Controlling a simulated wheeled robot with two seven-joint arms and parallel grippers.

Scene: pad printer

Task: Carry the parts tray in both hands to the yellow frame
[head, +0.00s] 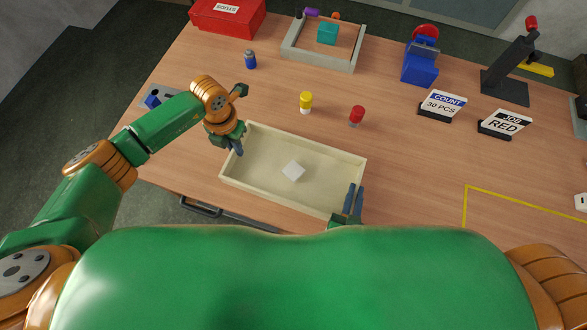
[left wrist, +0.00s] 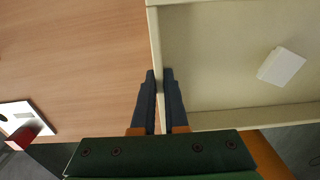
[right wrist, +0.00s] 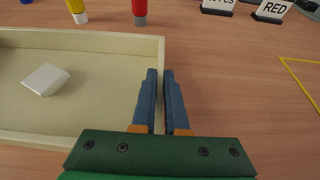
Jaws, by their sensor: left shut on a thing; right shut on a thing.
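The parts tray (head: 325,207), a shallow cream box, is at the front middle of the table with a white block (head: 293,170) inside. My left gripper (head: 239,142) is shut on the tray's left end wall; the left wrist view shows its fingers (left wrist: 160,75) on either side of that wall. My right gripper (head: 354,197) is shut on the right end wall, one finger on each side of it in the right wrist view (right wrist: 161,75). I cannot tell whether the tray is lifted. The yellow frame (head: 466,205) is an outline on the table to the right, apart from the tray.
A yellow-topped bottle (head: 306,102) and a red-topped one (head: 357,115) stand just behind the tray. Signs (head: 442,106) (head: 504,124) stand behind the yellow frame. A grey-walled box (head: 322,57) is at the back. The table between tray and frame looks clear.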

